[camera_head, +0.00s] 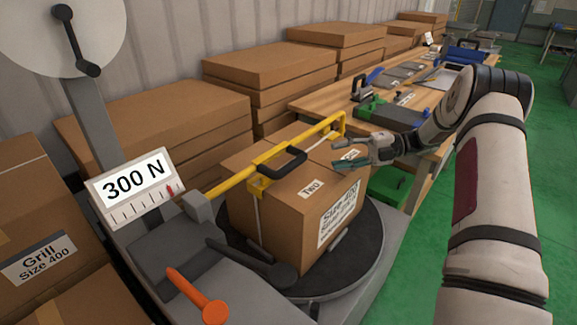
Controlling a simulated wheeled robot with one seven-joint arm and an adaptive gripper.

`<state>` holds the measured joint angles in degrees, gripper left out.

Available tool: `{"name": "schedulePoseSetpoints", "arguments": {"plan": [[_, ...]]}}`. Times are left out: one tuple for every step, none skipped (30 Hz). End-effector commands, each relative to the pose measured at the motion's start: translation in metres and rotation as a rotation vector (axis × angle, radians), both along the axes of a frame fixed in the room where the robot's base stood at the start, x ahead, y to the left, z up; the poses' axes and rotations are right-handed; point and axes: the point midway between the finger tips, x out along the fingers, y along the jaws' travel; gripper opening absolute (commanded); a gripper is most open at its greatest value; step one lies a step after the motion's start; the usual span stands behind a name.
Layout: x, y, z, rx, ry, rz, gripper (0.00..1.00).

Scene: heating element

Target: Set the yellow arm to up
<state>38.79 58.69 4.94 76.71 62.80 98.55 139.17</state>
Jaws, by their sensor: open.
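The yellow arm (226,182) runs from a grey pivot block at lower left up to the right, across the top of a cardboard box marked "Two" (290,205). It lies low over the box, tilted slightly upward in the picture. A black handle (283,163) sits on its middle, and a yellow bracket hangs at its front side. My gripper (340,155) is open and empty, just right of the yellow arm's far end, above the box's right side. I cannot tell whether it touches the box or the arm.
The box stands on a round dark turntable (368,262). A "300 N" gauge (132,190), an orange-knobbed lever (196,294) and a dark lever (265,267) are at left. A wooden workbench (318,101) with tools and stacked cartons (270,62) stand behind. Green floor lies right.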

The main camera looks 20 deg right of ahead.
Motion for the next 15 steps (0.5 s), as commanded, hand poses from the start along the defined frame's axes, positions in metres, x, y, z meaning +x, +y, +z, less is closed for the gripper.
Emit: {"name": "schedulePoseSetpoints", "arguments": {"plan": [[0.001,0.006,0.0,0.001,0.0,0.003,0.4],[0.001,0.009,0.0,0.001,0.0,0.003,0.4],[0.002,0.015,0.0,0.0,0.0,0.004,0.4],[0.003,0.02,-0.001,0.0,0.0,0.004,0.4],[0.004,0.025,-0.002,0.0,0.0,0.004,0.4],[0.005,0.032,-0.003,0.0,-0.001,0.005,0.4],[0.006,0.038,-0.004,0.0,0.0,0.004,0.4],[0.007,0.044,-0.005,0.0,0.001,0.005,0.4],[0.008,0.052,-0.006,0.0,0.0,0.005,0.4],[0.009,0.058,-0.007,-0.001,0.0,0.005,0.4],[0.011,0.063,-0.008,-0.001,-0.001,0.004,0.4],[0.012,0.071,-0.009,-0.001,-0.002,0.004,0.4],[0.013,0.077,-0.01,-0.002,-0.002,0.006,0.4],[0.014,0.083,-0.011,-0.002,-0.001,0.005,0.4],[0.015,0.09,-0.012,-0.001,-0.001,0.005,0.4]]}}
